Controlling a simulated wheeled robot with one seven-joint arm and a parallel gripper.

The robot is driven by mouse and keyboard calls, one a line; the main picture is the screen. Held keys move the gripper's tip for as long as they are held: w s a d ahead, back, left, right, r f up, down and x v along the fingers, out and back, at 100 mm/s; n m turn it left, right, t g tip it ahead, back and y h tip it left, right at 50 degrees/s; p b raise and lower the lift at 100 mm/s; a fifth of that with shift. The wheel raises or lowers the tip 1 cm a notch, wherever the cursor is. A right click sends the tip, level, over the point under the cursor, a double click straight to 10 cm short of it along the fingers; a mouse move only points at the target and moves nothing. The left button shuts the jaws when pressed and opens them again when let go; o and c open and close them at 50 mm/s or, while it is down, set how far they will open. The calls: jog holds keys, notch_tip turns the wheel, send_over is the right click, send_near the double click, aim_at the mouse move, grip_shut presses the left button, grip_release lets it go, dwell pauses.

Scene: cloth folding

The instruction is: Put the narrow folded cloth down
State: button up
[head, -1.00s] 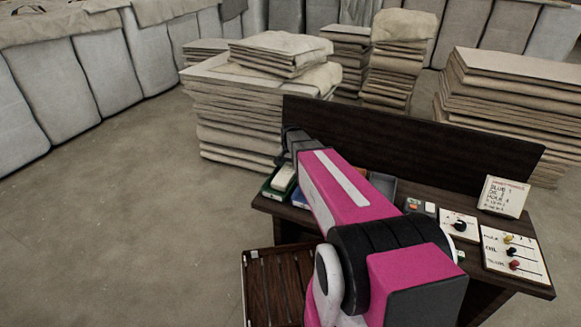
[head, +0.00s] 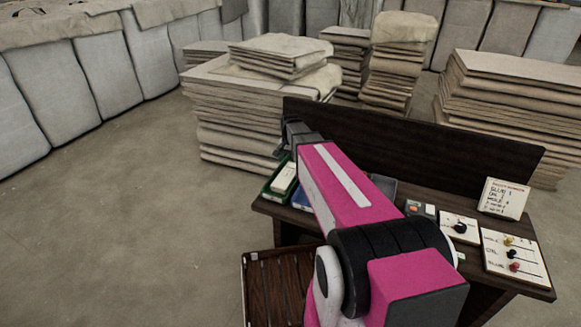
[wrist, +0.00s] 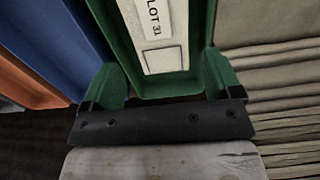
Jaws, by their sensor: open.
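A narrow off-white folded cloth (head: 284,177) lies in a green tray (head: 267,194) at the left end of the dark table. In the wrist view, the pale piece lettered "LOT 31" (wrist: 160,42) lies between the walls of the green tray (wrist: 110,22). My gripper (wrist: 162,70) is open, its two green fingers apart on either side of the pale piece's near end. I cannot tell whether they touch the tray. In the head view my gripper (head: 292,138) is a dark shape beyond the tray, partly hidden by my pink arm.
A blue tray (head: 301,199) stands beside the green one. An orange tray (wrist: 25,70) shows in the wrist view. A dark upright board (head: 420,140) backs the table. Switch panels (head: 514,258) and a lettered card (head: 504,198) stand right. Tall cloth stacks (head: 240,125) rise behind.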

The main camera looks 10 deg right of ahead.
notch_tip(320, 180, up, 7)
jog(key=s+f+n, duration=0.2)
jog(key=s, duration=0.5)
jog(key=s+f+n, duration=0.2)
jog(key=s, duration=0.5)
jog(key=s+f+n, duration=0.2)
jog(key=s+f, duration=0.1)
jog(key=s, duration=0.4)
jog(key=shift+s+n, duration=0.15)
jog(key=shift+n, duration=0.25)
